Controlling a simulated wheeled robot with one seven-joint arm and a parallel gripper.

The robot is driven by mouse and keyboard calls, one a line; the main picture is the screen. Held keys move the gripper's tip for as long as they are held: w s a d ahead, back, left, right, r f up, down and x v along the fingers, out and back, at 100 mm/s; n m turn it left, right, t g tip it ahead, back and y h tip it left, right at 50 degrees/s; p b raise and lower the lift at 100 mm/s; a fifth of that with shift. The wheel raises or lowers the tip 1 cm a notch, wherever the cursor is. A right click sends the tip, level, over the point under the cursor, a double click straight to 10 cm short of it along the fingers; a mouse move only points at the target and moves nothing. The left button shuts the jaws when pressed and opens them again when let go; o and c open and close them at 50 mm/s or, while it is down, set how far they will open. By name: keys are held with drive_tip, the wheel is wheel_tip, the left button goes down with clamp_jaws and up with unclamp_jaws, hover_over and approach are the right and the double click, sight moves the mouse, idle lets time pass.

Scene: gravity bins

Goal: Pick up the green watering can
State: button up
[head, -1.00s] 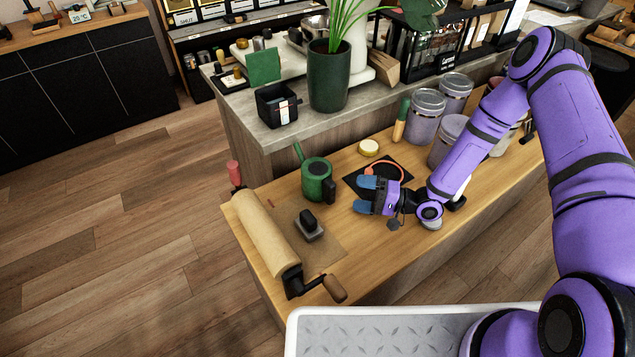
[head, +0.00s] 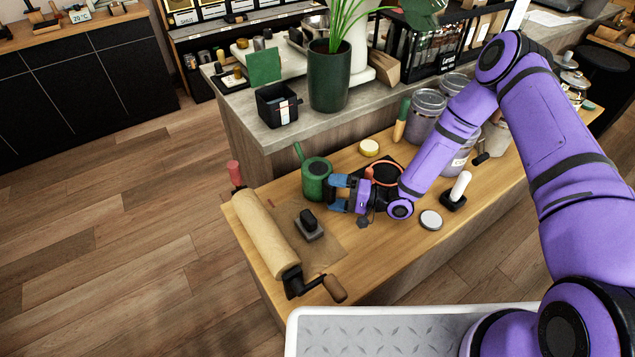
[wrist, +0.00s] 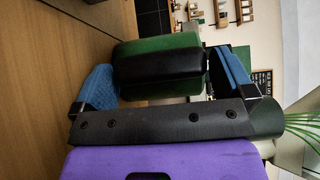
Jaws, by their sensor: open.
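The green watering can (head: 315,181) stands upright on the wooden counter, with its spout toward the upper left. Its black handle faces my gripper and is partly hidden by it in the head view. My gripper (head: 335,192) is open at the can's right side, with its blue fingertips at the handle. In the wrist view the can (wrist: 160,48) and its black handle (wrist: 157,62) lie between the two blue fingers of my gripper (wrist: 165,82). I cannot tell whether either finger touches the handle.
A paper roll (head: 264,235) and a dark block-like tool (head: 308,225) are left of and in front of the gripper. A potted plant (head: 329,80) stands on the raised grey counter.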

drive_tip(key=c, duration=1.2)
drive_tip(key=shift+c, duration=0.3)
drive_tip(key=shift+r, duration=0.1)
drive_tip(key=shift+r, duration=0.85)
wheel_tip(320, 180, up, 2)
drive_tip(key=shift+s, duration=0.1)
drive_tip(key=s+d+r, duration=0.1)
drive_tip(key=s+d, duration=0.8)
drive_tip(key=s, duration=0.4)
